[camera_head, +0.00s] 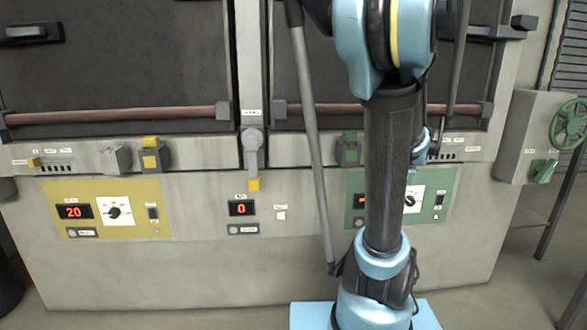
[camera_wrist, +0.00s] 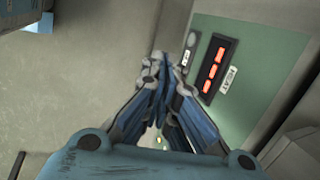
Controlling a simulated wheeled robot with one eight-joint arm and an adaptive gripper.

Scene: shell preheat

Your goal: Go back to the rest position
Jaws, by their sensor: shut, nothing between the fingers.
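My gripper (camera_wrist: 158,80) is in the middle of the wrist view with its blue fingers drawn together at the tips and nothing between them. It is in front of the green control panel (camera_wrist: 245,48), just left of that panel's red display (camera_wrist: 214,64). I cannot tell whether the fingertips touch the panel. In the head view my arm stands in front of the cabinet's right half. It hides most of my gripper and the middle of the green panel (camera_head: 440,205), whose dial (camera_head: 411,199) shows partly.
The yellow panel (camera_head: 80,190) at left has a display reading 20. A central display (camera_head: 241,208) reads 0. A grey lever (camera_head: 253,145) with a yellow tip hangs between two dark doors with brown handle bars (camera_head: 120,116). A green handwheel (camera_head: 568,124) is at far right.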

